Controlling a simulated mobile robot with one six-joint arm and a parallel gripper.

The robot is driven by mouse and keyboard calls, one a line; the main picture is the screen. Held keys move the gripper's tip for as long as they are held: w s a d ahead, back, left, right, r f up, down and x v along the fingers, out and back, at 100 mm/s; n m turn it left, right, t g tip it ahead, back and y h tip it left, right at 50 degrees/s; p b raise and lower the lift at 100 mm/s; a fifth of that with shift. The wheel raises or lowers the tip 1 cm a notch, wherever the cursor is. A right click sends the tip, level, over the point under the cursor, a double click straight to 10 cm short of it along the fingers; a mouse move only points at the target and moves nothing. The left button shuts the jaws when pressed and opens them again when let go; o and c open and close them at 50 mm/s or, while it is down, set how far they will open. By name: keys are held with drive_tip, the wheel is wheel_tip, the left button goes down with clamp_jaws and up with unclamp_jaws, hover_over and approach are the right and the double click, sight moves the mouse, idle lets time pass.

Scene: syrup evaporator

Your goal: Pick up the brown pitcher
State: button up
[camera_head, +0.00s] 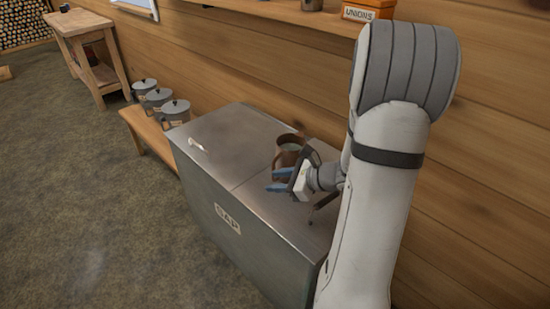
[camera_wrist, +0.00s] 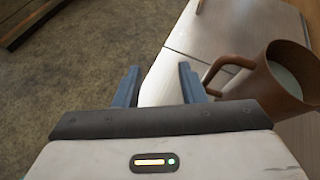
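The brown pitcher (camera_head: 289,152) stands upright on the metal top of the box marked SAP (camera_head: 245,205). In the wrist view the pitcher (camera_wrist: 270,84) is at the right, with its handle turned left toward my fingers and something pale inside it. My gripper (camera_head: 291,181) is at the near side of the pitcher, with its blue fingers apart. In the wrist view my gripper (camera_wrist: 158,86) is open, with nothing between the fingers. The right finger is close to the handle; I cannot tell whether it touches. My gripper covers part of the pitcher in the head view.
Several lidded metal pots (camera_head: 159,99) stand on a wooden bench (camera_head: 150,132) left of the box. The plank wall (camera_head: 240,55) rises behind it, with an orange UNIONS box (camera_head: 369,10) on a shelf. The floor (camera_head: 80,215) at the left is clear.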

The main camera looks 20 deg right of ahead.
sight(286, 163)
drive_tip(key=d+f+m+t, duration=0.1)
drive_tip(key=d, duration=0.1)
drive_tip(key=w+d+f+m+h, duration=0.1)
drive_tip(key=d+m, duration=0.1)
drive_tip(key=w+d+f+m+t+h, duration=0.1)
drive_tip(key=d+f+m, duration=0.1)
drive_tip(key=shift+w+d+f+t+b, duration=0.1)
drive_tip(key=shift+d+t+b, duration=0.1)
drive_tip(key=shift+t+b, duration=0.1)
drive_tip(key=x, duration=0.7)
drive_tip(key=shift+a, duration=0.15)
clamp_jaws()
idle(0.7)
